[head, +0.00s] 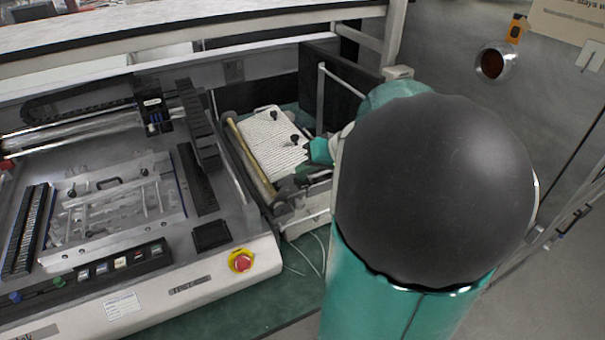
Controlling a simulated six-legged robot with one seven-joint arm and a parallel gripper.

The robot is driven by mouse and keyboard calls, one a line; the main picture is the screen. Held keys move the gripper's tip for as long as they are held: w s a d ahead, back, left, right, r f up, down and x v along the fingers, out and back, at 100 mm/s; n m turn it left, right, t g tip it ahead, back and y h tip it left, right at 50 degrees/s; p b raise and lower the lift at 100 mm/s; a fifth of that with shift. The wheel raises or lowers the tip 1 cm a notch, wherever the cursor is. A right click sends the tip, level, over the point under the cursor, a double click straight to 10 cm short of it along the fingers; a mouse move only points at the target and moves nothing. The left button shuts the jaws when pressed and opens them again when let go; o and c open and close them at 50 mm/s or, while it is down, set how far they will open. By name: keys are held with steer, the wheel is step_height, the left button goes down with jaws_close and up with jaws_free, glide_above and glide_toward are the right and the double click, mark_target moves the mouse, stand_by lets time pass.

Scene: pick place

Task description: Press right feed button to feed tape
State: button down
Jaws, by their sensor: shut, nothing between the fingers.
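A black button panel (110,263) runs along the front of the large machine (190,285) at the left. It carries a row of several small buttons in white, red and other colours. Their labels are too small to read, so I cannot tell which is the right feed button. No tape can be made out clearly. My teal arm with its large black joint cover fills the right of the picture. A small teal part of it shows beside the white ribbed plate (268,150).
A red emergency stop with a yellow collar (242,261) sits on the machine's front right corner. A brass-coloured roller (250,158) lies beside the ribbed plate. A shelf (180,30) overhangs the back. Thin cables lie on the green surface (290,285).

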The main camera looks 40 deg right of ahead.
steer(key=shift+f, duration=0.2)
stand_by(0.3)
steer(key=shift+r, duration=0.65)
step_height(320, 180, up, 6)
stand_by(0.7)
steer(key=shift+a, duration=0.1)
stand_by(0.6)
